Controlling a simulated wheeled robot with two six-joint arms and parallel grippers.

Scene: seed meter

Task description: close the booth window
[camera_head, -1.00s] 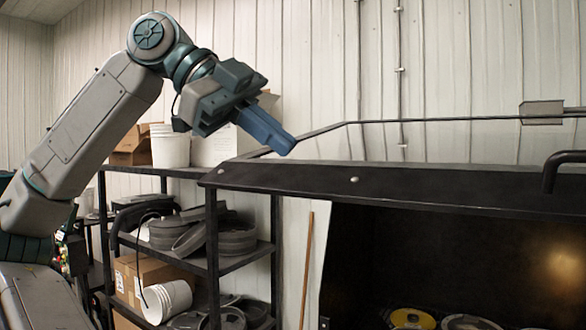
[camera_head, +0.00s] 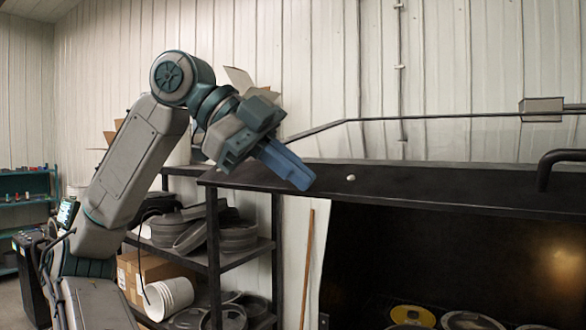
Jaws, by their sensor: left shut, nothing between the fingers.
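The booth window (camera_head: 430,182) is a long dark panel raised to nearly level above the booth's dark opening (camera_head: 430,260), so the window stands open. A black bar handle (camera_head: 548,165) rises from the panel at the right edge of the view. My left gripper (camera_head: 306,184) has its blue fingers shut and empty. Its fingertips overlap the left part of the panel in the picture; I cannot tell whether they touch it. My right gripper is not in view.
A thin rod with a block (camera_head: 541,108) runs behind and above the panel. Inside the booth are several round discs (camera_head: 412,315). A dark shelf (camera_head: 245,258) with reels, buckets and boxes stands at left. A wooden pole (camera_head: 307,270) leans beside the booth.

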